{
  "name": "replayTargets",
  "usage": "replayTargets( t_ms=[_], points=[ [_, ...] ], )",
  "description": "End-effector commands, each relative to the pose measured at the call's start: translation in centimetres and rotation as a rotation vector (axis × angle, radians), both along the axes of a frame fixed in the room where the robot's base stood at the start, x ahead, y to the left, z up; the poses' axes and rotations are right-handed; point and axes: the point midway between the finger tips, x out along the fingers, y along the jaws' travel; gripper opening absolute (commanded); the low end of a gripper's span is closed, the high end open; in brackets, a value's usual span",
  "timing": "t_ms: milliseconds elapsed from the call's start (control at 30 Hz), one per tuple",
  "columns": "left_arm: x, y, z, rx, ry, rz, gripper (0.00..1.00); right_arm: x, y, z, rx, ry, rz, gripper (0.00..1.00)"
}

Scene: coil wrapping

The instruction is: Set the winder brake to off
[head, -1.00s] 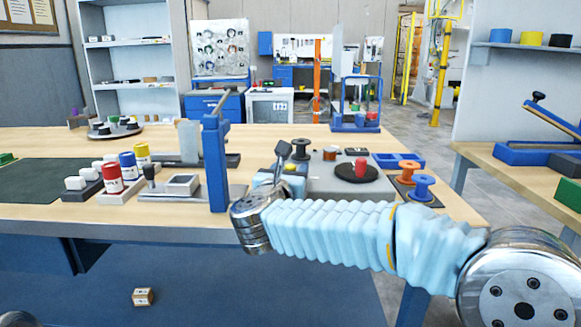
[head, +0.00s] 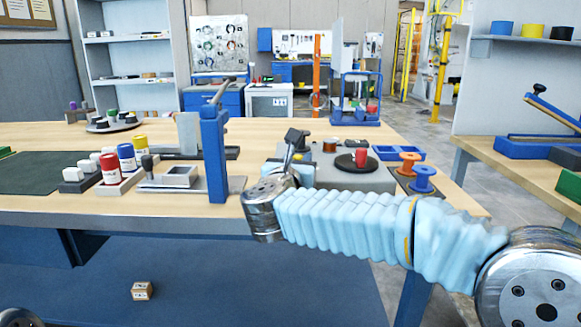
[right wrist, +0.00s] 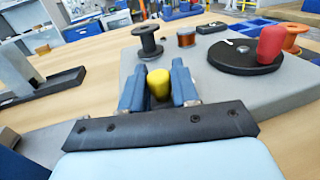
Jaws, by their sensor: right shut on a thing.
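The winder is a grey box on the bench with a black turntable (head: 343,163) and a red knob (head: 361,156) on it. They also show in the right wrist view, as the black turntable (right wrist: 232,58) and the red knob (right wrist: 271,44). A yellow knob (right wrist: 158,84) is at the winder's near left edge. My right gripper (right wrist: 158,76) has its blue fingers on both sides of the yellow knob and is shut on it. I cannot read any brake marking. My left gripper is not in view.
A dark spool (right wrist: 147,42) and a copper coil (right wrist: 186,38) stand behind the fingers. Orange (head: 409,162) and blue (head: 423,180) spools stand right of the winder. A blue post (head: 214,155) stands left of my wrist. Bottles (head: 127,158) are farther left.

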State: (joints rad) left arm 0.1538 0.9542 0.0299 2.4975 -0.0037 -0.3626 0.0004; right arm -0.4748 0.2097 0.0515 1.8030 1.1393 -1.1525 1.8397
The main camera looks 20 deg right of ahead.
Motion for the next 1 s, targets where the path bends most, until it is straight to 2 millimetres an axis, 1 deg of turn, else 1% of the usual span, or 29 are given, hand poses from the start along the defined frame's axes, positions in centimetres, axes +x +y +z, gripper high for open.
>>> replayTargets(
  t_ms=[33, 100, 200, 367, 400, 500, 533, 833, 933, 1000],
  points=[
    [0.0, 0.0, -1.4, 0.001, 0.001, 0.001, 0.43, -0.3, -1.0, -0.6, 0.005, -0.006, -0.005, 0.00],
    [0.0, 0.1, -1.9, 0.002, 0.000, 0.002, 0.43, -0.5, -1.7, -0.4, 0.002, -0.006, -0.004, 0.00],
    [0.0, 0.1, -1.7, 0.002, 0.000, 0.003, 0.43, -0.6, -1.9, 0.0, 0.001, -0.004, -0.003, 0.00],
    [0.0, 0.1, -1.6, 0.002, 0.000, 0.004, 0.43, -0.6, -2.0, 0.0, 0.001, -0.003, -0.006, 0.00],
    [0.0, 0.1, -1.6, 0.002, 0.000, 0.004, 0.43, -0.6, -2.0, 0.0, 0.001, -0.003, -0.006, 0.31],
    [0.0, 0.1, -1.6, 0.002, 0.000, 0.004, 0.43, -0.6, -2.0, 0.0, 0.001, -0.003, -0.006, 0.46],
    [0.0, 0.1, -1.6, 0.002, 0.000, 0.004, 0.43, -0.6, -2.0, 0.0, 0.001, -0.003, -0.006, 0.48],
    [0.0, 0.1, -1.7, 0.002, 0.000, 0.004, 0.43, -0.7, -1.7, 0.0, 0.000, -0.004, -0.002, 0.48],
    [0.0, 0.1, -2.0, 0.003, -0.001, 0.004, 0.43, -1.6, -1.3, -0.1, -0.001, -0.003, -0.001, 0.48],
    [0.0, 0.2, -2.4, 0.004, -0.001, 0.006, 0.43, -2.7, -0.7, -0.2, 0.000, -0.004, 0.000, 0.48]
  ],
)
